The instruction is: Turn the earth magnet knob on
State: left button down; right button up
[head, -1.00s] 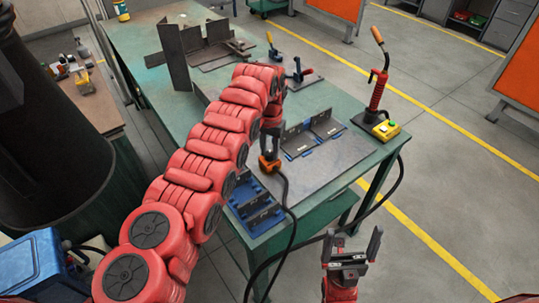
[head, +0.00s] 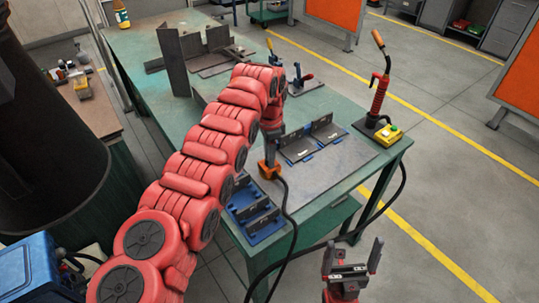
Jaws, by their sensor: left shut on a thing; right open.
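The earth magnet (head: 268,171) is a small orange block with a black cable, standing near the front left corner of the grey plate on the green table. My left gripper (head: 271,156) comes down on it from above and is shut at its top. The knob is hidden by the dark fingers, so its turn position cannot be seen. My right gripper (head: 352,257) is open and empty, in front of the table's near edge.
Blue fixtures with dark plates (head: 312,138) stand right of the magnet. A blue tray (head: 256,219) lies in front of it. A red torch stand (head: 378,105) with a yellow box (head: 389,134) is at the right corner. The cable loops off the near edge.

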pick_arm(q)
jog(key=shift+m, duration=0.5)
dwell(0.3)
jog(key=c, duration=0.5)
grip_release()
jog(key=shift+c, duration=0.2)
notch_tip(320, 180, up, 6)
jog(key=shift+d+f+p, duration=0.15)
jog(key=shift+f+p, duration=0.1)
jog(key=shift+p, duration=0.05)
notch_tip(320, 180, up, 12)
jog(key=p, duration=1.1)
jog(key=shift+f, duration=0.1)
